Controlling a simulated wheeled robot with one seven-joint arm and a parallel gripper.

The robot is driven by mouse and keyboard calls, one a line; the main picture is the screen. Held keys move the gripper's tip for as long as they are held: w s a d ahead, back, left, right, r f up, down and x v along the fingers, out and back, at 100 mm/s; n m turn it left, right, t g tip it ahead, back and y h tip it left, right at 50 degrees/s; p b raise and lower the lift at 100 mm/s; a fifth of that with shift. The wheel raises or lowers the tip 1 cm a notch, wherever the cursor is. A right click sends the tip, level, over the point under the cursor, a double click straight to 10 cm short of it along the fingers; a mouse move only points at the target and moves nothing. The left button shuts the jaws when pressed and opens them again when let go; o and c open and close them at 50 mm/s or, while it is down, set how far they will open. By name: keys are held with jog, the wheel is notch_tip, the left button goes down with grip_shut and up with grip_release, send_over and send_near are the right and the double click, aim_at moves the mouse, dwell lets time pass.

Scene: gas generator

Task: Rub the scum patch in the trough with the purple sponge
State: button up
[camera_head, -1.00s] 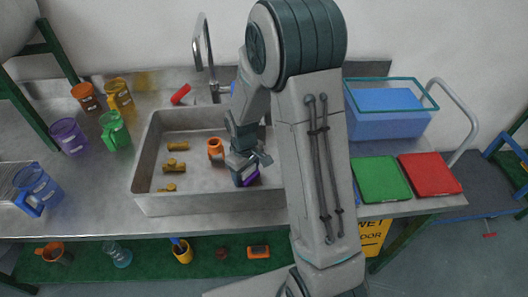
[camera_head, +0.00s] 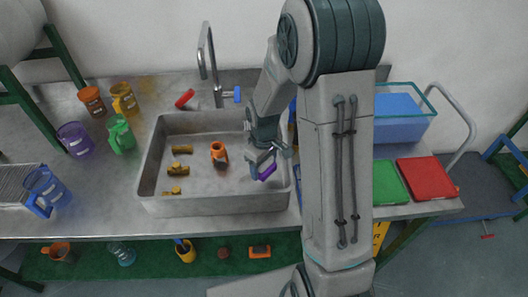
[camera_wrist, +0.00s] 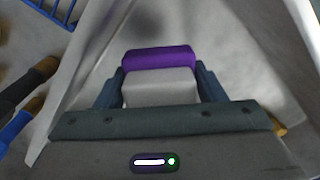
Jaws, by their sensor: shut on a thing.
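The purple sponge (camera_head: 267,172) is held by my gripper (camera_head: 265,160) over the right part of the metal trough (camera_head: 160,205). In the wrist view the sponge (camera_wrist: 158,58) shows as a purple block with a pale grey block behind it, between the two fingers of my gripper (camera_wrist: 160,85). In the head view the sponge is tilted and looks raised off the trough floor; the exact gap is unclear. I cannot clearly make out the scum patch; a faint darker smudge shows on the pale surface at the top of the wrist view.
An orange cup-like piece (camera_head: 219,154) and several brass fittings (camera_head: 180,149) lie in the trough's left and middle. A faucet (camera_head: 208,60) stands behind it. Coloured mugs (camera_head: 120,133) stand left. A green board (camera_head: 390,182) and a red board (camera_head: 428,177) lie right.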

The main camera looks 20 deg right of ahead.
jog(key=shift+r+p, duration=0.85)
jog(key=shift+r, duration=0.7)
